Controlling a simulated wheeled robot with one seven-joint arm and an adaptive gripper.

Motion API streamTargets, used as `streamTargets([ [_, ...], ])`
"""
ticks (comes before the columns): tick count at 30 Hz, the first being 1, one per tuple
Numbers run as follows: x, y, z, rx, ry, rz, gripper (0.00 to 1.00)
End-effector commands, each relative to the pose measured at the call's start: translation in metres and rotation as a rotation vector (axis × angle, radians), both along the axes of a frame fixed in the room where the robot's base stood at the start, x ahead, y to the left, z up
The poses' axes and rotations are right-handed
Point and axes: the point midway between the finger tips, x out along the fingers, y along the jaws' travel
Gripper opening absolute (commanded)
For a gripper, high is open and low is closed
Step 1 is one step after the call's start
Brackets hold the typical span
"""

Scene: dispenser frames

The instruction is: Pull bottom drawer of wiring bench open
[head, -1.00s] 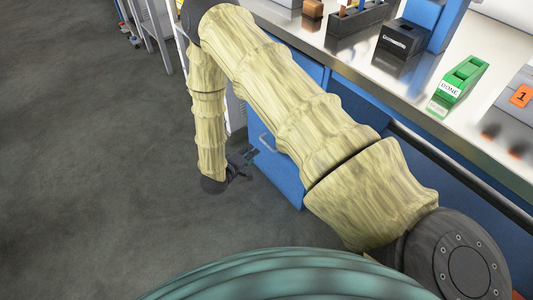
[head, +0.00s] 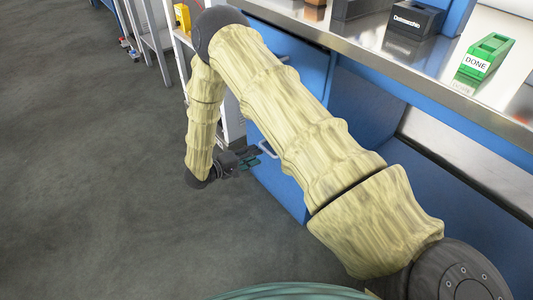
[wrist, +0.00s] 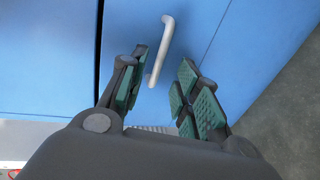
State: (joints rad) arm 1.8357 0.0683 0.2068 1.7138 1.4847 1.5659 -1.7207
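The wiring bench has a metal top (head: 400,70) and a blue drawer unit below it at its left end. The low blue drawer front (head: 288,190) carries a pale bar handle (head: 267,150), partly hidden by my arm in the head view. My gripper (head: 256,161) is low beside this front, just left of the handle. In the wrist view my gripper (wrist: 160,92) is open, with green pads apart. The bar handle (wrist: 162,50) stands ahead, its near end in line with the gap between the fingers. Nothing is gripped. The drawer front (wrist: 215,35) looks closed.
On the bench top are a green holder (head: 488,55) labelled DONE and a black box (head: 412,20). Shelving with a yellow item (head: 182,17) stands behind my arm. The grey floor (head: 90,170) to the left is clear.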

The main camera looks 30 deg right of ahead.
Motion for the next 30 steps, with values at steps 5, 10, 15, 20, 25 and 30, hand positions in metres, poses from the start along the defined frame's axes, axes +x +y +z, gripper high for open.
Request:
streamTargets([
  [5, 0.002, -0.030, -0.009, -0.001, -0.001, -0.001, 0.32],
  [10, 0.004, -0.051, -0.013, 0.000, -0.001, -0.001, 0.32],
  [15, 0.005, -0.063, -0.014, -0.001, -0.001, 0.002, 0.32],
  [20, 0.005, -0.067, -0.014, 0.000, 0.000, 0.002, 0.32],
  [25, 0.005, -0.067, -0.014, 0.000, 0.000, 0.002, 0.32],
  [30, 0.005, -0.067, -0.014, 0.000, -0.001, 0.002, 0.08],
])
